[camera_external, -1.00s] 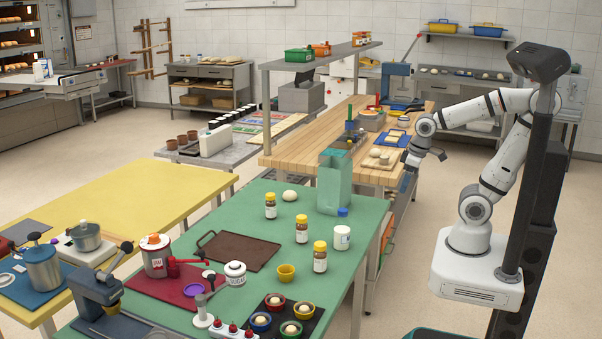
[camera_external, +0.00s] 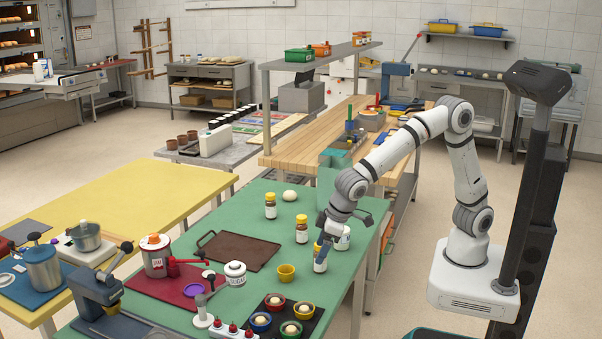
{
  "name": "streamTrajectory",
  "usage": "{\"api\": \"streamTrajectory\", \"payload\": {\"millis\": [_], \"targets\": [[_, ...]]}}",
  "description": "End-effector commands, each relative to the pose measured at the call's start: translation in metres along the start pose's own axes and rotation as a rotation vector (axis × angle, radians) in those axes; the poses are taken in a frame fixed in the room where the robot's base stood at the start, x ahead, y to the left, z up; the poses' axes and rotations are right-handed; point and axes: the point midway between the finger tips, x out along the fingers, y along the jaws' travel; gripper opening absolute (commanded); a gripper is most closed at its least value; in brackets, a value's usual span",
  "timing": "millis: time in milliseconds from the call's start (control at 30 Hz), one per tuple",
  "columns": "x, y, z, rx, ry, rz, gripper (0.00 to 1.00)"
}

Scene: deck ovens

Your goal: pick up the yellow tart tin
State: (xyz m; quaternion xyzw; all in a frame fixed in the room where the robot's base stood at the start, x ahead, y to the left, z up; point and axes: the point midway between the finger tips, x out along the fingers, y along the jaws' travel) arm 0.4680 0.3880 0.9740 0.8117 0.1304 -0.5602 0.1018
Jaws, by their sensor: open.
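A small empty yellow tart tin (camera_external: 286,273) stands upright on the green table (camera_external: 265,207), between the brown board and the dark tray. Another yellow tin (camera_external: 303,311) with a dough ball in it stands in the dark tray. My gripper (camera_external: 321,251) is open and points down over the right part of the green table. It is to the right of the empty yellow tin and apart from it.
Two more brown bottles (camera_external: 302,232) (camera_external: 270,208) stand behind the tin. A white jar (camera_external: 343,240) is partly hidden by my arm. A sugar pot (camera_external: 235,274) is to the left. The dark tray (camera_external: 262,308) holds several filled tins in front. A brown board (camera_external: 238,251) lies behind left.

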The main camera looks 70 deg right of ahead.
Motion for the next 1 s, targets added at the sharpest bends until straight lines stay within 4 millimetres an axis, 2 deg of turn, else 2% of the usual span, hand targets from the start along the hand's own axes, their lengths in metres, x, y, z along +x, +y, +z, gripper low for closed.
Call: {"api": "streamTrajectory", "payload": {"millis": [33,100,200,267,633,900,1000], "targets": [[0.016,-0.035,0.003,-0.029,0.006,-0.012,0.75],[0.027,-0.069,0.006,-0.045,0.016,-0.025,0.75],[0.037,-0.101,0.01,-0.061,0.028,-0.04,0.75],[0.041,-0.111,0.012,-0.065,0.031,-0.044,0.75],[0.077,-0.118,0.009,-0.066,0.031,-0.045,0.75],[0.114,-0.121,0.005,-0.065,0.03,-0.045,0.75],[0.118,-0.122,0.004,-0.066,0.032,-0.047,0.75]]}}
